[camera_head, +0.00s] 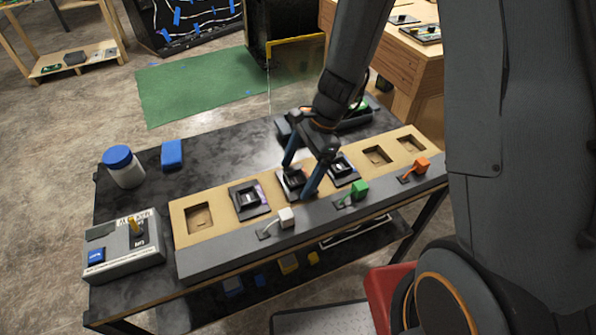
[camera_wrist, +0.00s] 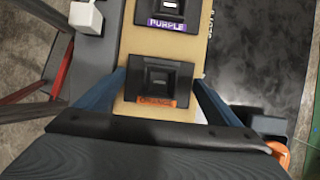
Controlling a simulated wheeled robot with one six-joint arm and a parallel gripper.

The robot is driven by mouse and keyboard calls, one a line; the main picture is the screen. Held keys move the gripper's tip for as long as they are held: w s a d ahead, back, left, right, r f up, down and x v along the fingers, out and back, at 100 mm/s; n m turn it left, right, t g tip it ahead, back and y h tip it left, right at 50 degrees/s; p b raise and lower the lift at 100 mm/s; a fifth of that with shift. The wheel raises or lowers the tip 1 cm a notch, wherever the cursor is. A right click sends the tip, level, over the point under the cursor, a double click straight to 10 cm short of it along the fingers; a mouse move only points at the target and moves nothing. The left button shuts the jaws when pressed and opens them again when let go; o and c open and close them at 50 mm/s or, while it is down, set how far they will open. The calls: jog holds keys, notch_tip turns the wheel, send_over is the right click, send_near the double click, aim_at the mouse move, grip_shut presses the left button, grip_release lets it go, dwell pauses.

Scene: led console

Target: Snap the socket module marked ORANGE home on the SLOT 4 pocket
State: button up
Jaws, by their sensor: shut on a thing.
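The dark square socket module marked ORANGE (camera_wrist: 158,82) sits between the two blue fingers of my gripper (camera_head: 299,179) in the wrist view, its orange label towards my wrist. In the head view this module (camera_head: 291,181) is over the third place from the left on the tan board (camera_head: 222,198). My gripper is shut on it from both sides. I cannot tell whether it lies flush in its pocket. A module marked PURPLE (camera_wrist: 167,15) sits in the neighbouring place to the left in the head view (camera_head: 249,201). Pocket numbers are not readable.
Another module (camera_head: 342,169) is right of my gripper. Empty pockets show at the far left (camera_head: 198,217) and right (camera_head: 377,155). White (camera_head: 286,217), green (camera_head: 359,190) and orange (camera_head: 420,165) plugs stand along the front. A grey switch box (camera_head: 125,248) and blue-lidded jar (camera_head: 123,167) are left.

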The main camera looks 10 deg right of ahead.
jog(key=shift+f, duration=0.3)
dwell(0.6)
jog(key=o, duration=0.9)
jog(key=shift+b+v, duration=0.6)
jog(key=shift+v, duration=3.3)
jog(key=s+d+r+n+t+h, duration=0.1)
jog(key=s+d+n, duration=0.1)
jog(key=n, duration=0.3)
jog(key=s+d+r+n+h, duration=0.1)
jog(key=s+d+r+n, duration=0.1)
jog(key=s+d+n, duration=0.1)
jog(key=s+d+r+n+t+h, duration=0.1)
jog(key=s+d+r+n+h, duration=0.1)
jog(key=n, duration=0.4)
jog(key=shift+s+d+n+t, duration=0.2)
jog(key=shift+s+d, duration=0.15)
jog(key=shift+d, duration=0.25)
jog(key=shift+s+d+n+t, duration=0.1)
jog(key=shift+s+d+n, duration=0.1)
jog(key=shift+s+d, duration=0.3)
